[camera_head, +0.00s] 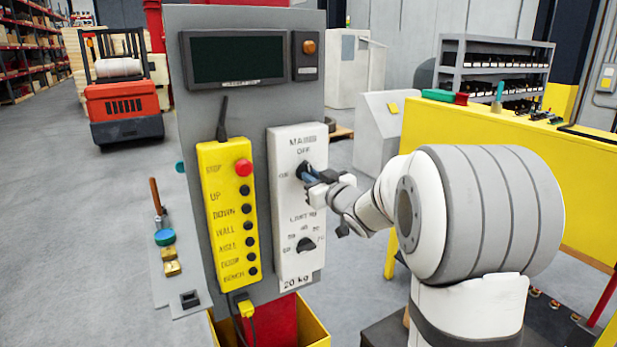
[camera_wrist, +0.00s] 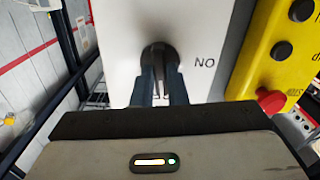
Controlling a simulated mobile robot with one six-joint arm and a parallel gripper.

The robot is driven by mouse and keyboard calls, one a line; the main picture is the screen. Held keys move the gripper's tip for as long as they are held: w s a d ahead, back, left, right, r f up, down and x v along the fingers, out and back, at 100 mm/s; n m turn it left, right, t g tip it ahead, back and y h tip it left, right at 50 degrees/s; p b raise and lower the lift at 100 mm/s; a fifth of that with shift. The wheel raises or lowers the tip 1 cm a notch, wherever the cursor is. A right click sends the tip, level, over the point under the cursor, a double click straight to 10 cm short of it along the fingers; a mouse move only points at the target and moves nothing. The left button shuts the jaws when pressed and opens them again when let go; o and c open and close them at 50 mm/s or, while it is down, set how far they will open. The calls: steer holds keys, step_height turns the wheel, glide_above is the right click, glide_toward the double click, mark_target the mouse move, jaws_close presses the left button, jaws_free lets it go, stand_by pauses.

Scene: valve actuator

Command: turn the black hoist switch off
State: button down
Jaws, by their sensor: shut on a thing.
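The black hoist switch (camera_head: 303,170) is the upper knob on a white panel (camera_head: 290,271), just below the "OFF" label. My gripper (camera_head: 310,176) is at this knob, coming from the right, and its fingers are shut on it. In the wrist view the dark knob (camera_wrist: 158,56) sits between my two dark fingers, with the letters "NO" to its right. The fingers and the small picture hide which way the knob's pointer is turned. A second black knob (camera_head: 306,245) with numbers around it is lower on the same panel, apart from my gripper.
A yellow pendant (camera_head: 213,215) with a red stop button (camera_head: 243,168) and several black buttons hangs left of the panel. A dark display (camera_head: 238,60) and an orange lamp (camera_head: 309,46) are above. A yellow bench side (camera_head: 500,170) stands to the right.

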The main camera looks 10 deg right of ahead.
steer(key=shift+f+m, duration=0.4)
steer(key=c, duration=1.5)
jaws_free()
steer(key=shift+r, duration=0.15)
steer(key=shift+o, duration=0.3)
steer(key=shift+r, duration=0.1)
steer(key=b+v, duration=0.1)
steer(key=v, duration=0.7)
steer(key=shift+b, duration=0.35)
